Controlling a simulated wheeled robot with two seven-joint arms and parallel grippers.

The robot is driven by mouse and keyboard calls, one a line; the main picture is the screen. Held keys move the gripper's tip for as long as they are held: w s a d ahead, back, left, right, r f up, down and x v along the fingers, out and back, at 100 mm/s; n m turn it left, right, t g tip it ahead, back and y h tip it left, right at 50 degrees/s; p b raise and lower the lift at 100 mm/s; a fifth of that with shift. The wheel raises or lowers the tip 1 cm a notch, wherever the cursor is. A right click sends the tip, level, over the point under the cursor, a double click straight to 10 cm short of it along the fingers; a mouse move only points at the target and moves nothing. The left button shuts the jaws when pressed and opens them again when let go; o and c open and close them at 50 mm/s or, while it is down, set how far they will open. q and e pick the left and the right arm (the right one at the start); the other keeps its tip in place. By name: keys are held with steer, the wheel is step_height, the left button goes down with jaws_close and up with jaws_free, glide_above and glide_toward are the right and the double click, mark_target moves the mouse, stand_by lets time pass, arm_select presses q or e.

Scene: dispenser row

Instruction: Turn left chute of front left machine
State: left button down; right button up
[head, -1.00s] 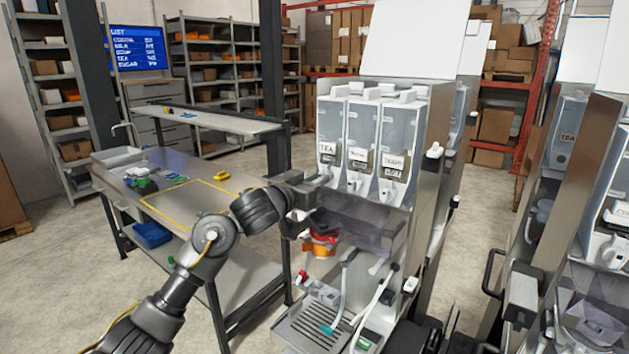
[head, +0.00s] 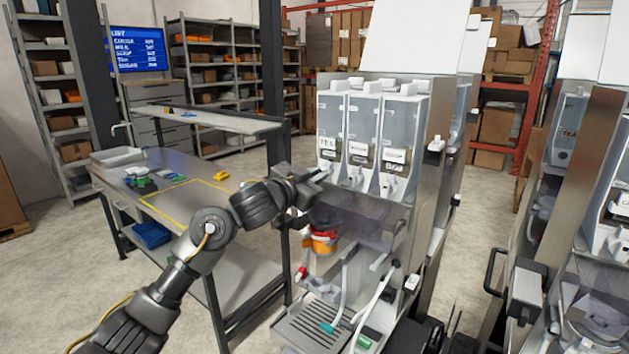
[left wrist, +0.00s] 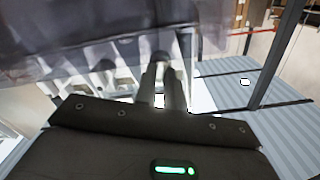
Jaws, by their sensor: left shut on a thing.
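The front left machine (head: 425,160) has three clear canisters side by side with white labels. Small white chutes stick out under them: the middle one (head: 355,180) and the right one (head: 387,186) show clear. The left chute, under the left canister (head: 331,125), is largely hidden by my left gripper (head: 323,175). That gripper reaches in from the left and is shut on the left chute. In the left wrist view its two fingers (left wrist: 168,85) are close together in front of the machine. How far the chute is turned cannot be told. My right gripper is not in view.
A tinted clear guard (head: 365,218) and an orange-and-red part (head: 322,239) sit just below the gripper. A steel workbench (head: 185,175) stands left. More machines (head: 590,200) stand at right. Bare floor (head: 480,240) lies between the machines.

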arm_select(q)
steer(key=shift+f+m+b, duration=0.15)
steer(key=shift+m+b, duration=3.15)
steer(key=shift+m, duration=1.5)
steer(key=shift+f+m+b, duration=0.15)
steer(key=shift+m+b, duration=3.15)
steer(key=shift+m, duration=1.5)
steer(key=c, duration=1.5)
jaws_free()
